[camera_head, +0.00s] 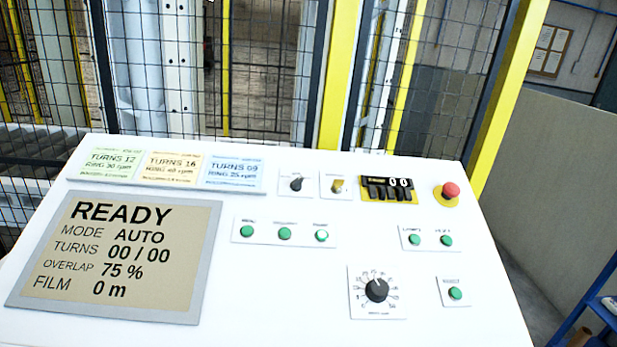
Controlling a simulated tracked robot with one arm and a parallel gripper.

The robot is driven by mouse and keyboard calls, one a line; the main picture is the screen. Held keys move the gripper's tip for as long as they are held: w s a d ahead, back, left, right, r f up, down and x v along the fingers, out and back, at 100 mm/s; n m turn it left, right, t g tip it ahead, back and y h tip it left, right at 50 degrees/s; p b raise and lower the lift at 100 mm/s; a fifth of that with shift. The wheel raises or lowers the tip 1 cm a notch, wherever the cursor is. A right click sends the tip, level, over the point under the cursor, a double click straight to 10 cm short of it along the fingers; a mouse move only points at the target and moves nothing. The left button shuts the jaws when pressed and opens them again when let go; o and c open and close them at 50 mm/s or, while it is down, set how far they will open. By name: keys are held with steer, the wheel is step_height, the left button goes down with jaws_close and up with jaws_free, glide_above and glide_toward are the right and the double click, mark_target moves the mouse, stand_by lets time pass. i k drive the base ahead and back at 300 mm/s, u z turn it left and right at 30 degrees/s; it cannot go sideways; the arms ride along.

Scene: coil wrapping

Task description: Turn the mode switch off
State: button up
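A white sloped control panel (270,290) fills the lower part of the view. Two small switches sit at its upper middle: a black rotary knob (297,184) on a white plate, and a yellowish switch (338,186) just to its right. Their labels are too small to read, so I cannot tell for certain which is the mode switch. The black knob's pointer is tilted slightly off vertical. The display (115,255) at the left reads READY, MODE AUTO, TURNS 00 / 00, OVERLAP 75 %, FILM 0 m. My gripper is not in view.
Three setting cards (171,167) lie above the display. A mesh fence with yellow posts (340,75) stands behind.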

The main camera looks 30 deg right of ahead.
mark_target(296, 185)
steer(key=i, duration=0.85)
steer(key=u, duration=0.05)
